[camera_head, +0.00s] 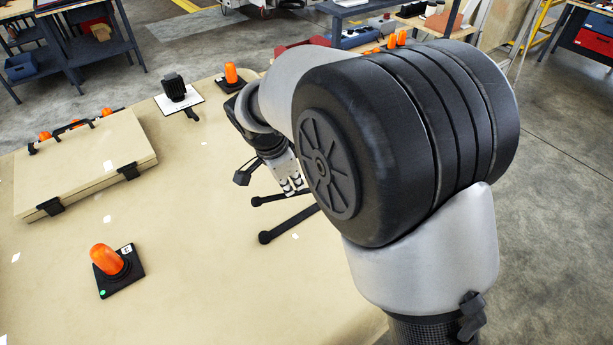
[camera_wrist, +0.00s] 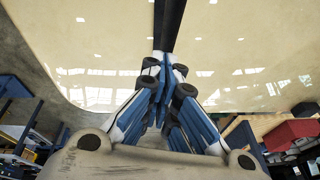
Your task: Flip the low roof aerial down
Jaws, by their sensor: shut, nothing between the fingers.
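My gripper (camera_head: 291,187) is shut and empty, right by the farther aerial. In the wrist view a black rod (camera_wrist: 168,25) runs from the top edge down to the closed fingertips (camera_wrist: 163,65). I cannot tell whether they touch it.
The tan roof (camera_head: 190,260) carries a raised hatch (camera_head: 85,165), an orange beacon (camera_head: 107,259) at the front, another beacon (camera_head: 230,75) at the back, and a black lamp (camera_head: 174,88). The front middle roof is clear.

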